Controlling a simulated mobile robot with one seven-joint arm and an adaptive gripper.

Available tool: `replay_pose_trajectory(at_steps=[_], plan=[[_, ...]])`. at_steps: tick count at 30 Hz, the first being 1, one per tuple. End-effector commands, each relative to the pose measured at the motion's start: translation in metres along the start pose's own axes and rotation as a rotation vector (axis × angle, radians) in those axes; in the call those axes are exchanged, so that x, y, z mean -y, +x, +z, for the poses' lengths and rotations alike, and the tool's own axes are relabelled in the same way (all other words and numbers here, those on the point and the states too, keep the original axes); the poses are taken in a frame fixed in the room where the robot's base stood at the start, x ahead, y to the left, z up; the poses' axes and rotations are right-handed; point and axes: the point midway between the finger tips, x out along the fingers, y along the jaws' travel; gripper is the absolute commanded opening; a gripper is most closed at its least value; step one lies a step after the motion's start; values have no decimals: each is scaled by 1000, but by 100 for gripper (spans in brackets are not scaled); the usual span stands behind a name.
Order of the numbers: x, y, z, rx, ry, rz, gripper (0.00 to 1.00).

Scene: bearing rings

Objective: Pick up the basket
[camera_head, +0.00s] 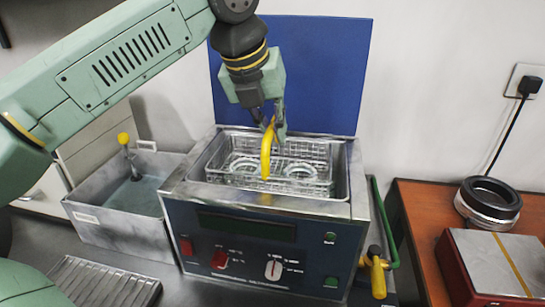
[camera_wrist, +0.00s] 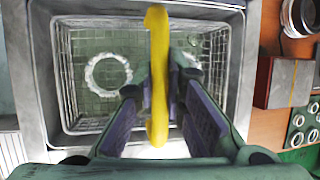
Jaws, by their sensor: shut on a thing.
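The wire basket (camera_head: 318,187) sits inside the open tank of the blue-fronted cleaning machine (camera_head: 215,223), with its upper wires at about the tank rim. Its yellow handle (camera_head: 266,150) rises over the middle. My gripper (camera_head: 272,126) is above the basket and shut on the handle. In the wrist view the handle (camera_wrist: 158,75) runs between the fingers, and the basket (camera_wrist: 66,75) shows below with a pale ring (camera_wrist: 108,73) in its left half. A second ring (camera_head: 300,170) lies in the right half, partly hidden in the wrist view by my finger.
A metal sink (camera_head: 115,232) with a yellow-knobbed tap stands left of the machine. A blue panel (camera_head: 325,70) rises behind it. On the right, a wooden table (camera_head: 425,215) holds dark stacked rings (camera_head: 488,203) and a red box (camera_head: 490,265). A yellow-handled valve (camera_head: 377,272) is beside the machine.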

Motion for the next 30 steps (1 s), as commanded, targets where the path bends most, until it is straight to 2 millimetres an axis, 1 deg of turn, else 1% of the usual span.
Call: replay_pose_trajectory(at_steps=[1,9,15,18,24,30], plan=[[4,-13,7,5,-1,1,0],[19,-80,34,4,2,-3,0],[29,-124,52,2,3,-7,0],[32,-141,59,2,3,-5,0],[36,-163,68,1,1,-3,0],[37,-171,71,1,0,-1,0]])
